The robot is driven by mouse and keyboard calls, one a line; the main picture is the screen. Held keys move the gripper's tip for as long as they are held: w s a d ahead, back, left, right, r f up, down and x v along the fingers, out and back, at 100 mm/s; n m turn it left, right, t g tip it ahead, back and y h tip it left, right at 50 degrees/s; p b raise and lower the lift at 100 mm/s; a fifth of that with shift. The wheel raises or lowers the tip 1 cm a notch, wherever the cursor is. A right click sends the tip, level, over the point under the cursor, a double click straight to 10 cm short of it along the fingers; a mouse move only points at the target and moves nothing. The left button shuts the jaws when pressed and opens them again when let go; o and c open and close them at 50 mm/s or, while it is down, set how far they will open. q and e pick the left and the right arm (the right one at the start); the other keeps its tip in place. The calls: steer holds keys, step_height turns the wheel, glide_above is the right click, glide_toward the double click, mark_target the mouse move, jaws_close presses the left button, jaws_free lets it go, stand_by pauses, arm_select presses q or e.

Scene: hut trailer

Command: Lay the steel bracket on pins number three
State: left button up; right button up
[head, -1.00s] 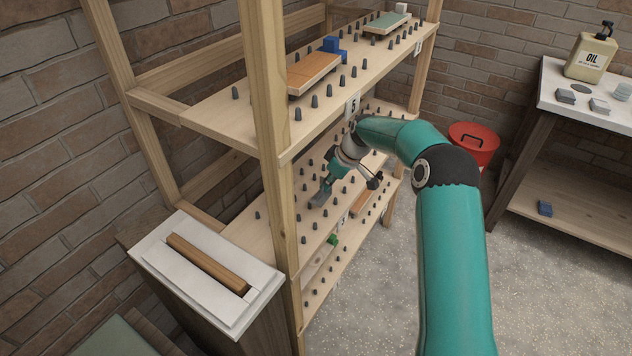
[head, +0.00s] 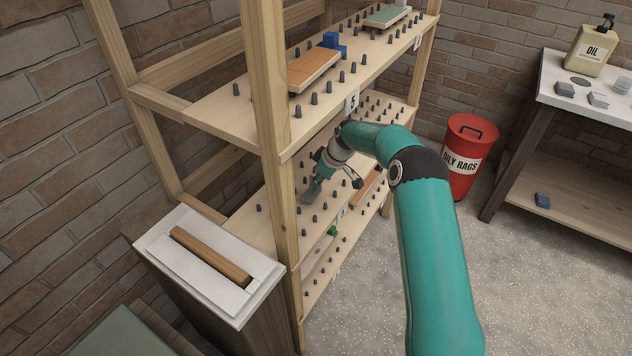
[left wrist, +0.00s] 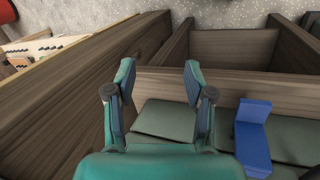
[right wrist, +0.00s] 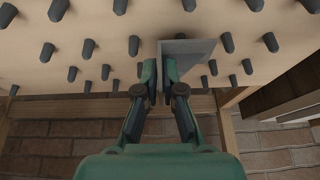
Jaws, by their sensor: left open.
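The steel bracket (right wrist: 190,52) is a grey angled plate. In the right wrist view it stands between the fingertips of my right gripper (right wrist: 160,80), which are closed on it. In the head view my right gripper (head: 318,180) holds the bracket (head: 311,191) over the left part of the middle pin shelf (head: 268,228). I cannot tell whether the bracket touches the pins. Small number labels sit on the shelf edges; the middle one (head: 341,212) is too small to read. My left gripper (left wrist: 158,85) is open and empty, seen only in the left wrist view.
A wooden post (head: 265,120) stands left of my right gripper, with the upper shelf (head: 215,110) above. An orange-brown board (head: 313,68) and blue block lie up there. A red bin (head: 468,150) stands behind. A blue object (left wrist: 252,135) lies right of my left gripper.

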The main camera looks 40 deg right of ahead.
steer(key=o, duration=0.4)
steer(key=shift+c, duration=0.2)
steer(key=b+v, duration=0.1)
steer(key=v, duration=1.1)
steer(key=shift+b, duration=0.4)
steer(key=shift+r, duration=0.1)
